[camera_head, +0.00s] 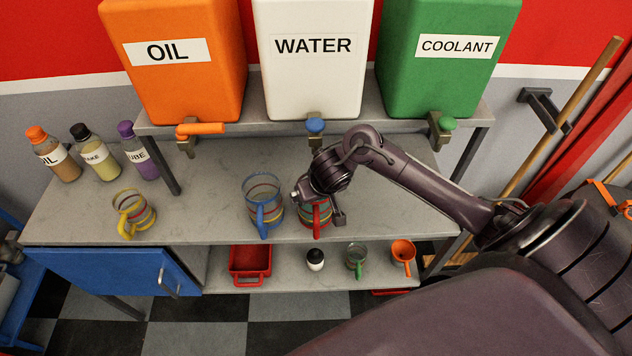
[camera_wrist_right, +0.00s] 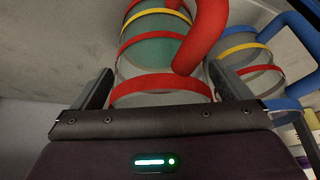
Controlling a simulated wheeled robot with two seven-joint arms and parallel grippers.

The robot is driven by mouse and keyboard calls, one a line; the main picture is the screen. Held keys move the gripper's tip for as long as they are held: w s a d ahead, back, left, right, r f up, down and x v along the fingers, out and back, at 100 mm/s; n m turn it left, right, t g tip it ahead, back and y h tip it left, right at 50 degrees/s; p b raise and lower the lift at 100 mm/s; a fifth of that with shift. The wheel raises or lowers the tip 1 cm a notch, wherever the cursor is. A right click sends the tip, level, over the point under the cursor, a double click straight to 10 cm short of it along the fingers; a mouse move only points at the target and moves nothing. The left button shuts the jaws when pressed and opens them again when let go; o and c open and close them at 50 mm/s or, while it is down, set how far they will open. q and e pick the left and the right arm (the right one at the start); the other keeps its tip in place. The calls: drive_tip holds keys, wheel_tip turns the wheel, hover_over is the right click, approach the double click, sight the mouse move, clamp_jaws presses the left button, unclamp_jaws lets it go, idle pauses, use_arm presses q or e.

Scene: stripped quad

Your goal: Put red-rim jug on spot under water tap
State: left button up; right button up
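The red-rim jug (camera_head: 318,219) is clear with coloured bands and a red handle. It is upright on the grey bench, just right of the blue-handled jug (camera_head: 263,205). The water tap (camera_head: 315,127) with its blue knob is under the white WATER tank (camera_head: 308,75); my arm hides the bench area below it. My right gripper (camera_head: 318,200) is at the red-rim jug. In the right wrist view its fingers (camera_wrist_right: 160,90) flank the jug (camera_wrist_right: 150,55) closely on both sides; I cannot tell whether they touch it. My left gripper is not in view.
A yellow-handled jug (camera_head: 134,214) stands farther left on the bench. Bottles (camera_head: 95,155) stand at the back left. The tank shelf (camera_head: 260,120) overhangs the back of the bench. A red tray (camera_head: 250,262) and small cups are on the lower shelf. The bench between the yellow and blue jugs is clear.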

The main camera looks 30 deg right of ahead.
drive_tip(key=shift+r, duration=0.1)
drive_tip(key=p+v, duration=0.7)
drive_tip(key=v, duration=0.5)
drive_tip(key=shift+a, duration=0.1)
